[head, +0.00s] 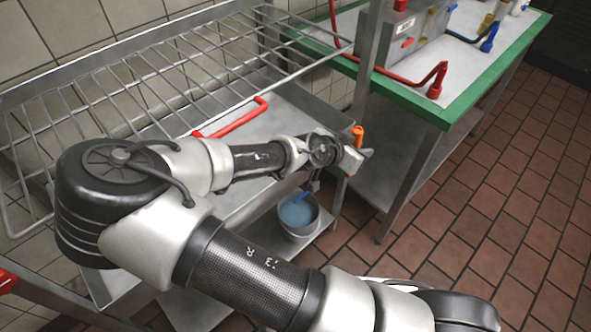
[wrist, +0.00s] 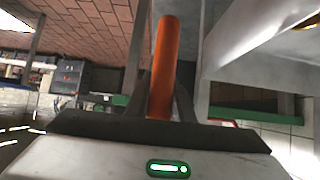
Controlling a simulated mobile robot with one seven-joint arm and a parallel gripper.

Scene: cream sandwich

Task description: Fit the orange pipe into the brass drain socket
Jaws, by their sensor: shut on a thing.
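The orange pipe (head: 358,131) stands up out of my gripper (head: 354,154), near the right front end of the steel rack. In the wrist view the pipe (wrist: 166,60) is a plain orange cylinder pointing up, slightly tilted. My gripper (wrist: 164,103) is shut on its lower part, with a dark finger on each side. A small brass-coloured rim (wrist: 307,22), possibly the drain socket, shows at the upper right of the wrist view, apart from the pipe. I cannot make out the socket in the head view; my arm hides part of the sink area.
A wire rack (head: 150,75) covers the steel sink unit at left, with a red bent pipe (head: 235,119) near it. A bucket (head: 298,214) sits on the low shelf. A green-edged table (head: 448,112) stands at right. The tiled floor at right is clear.

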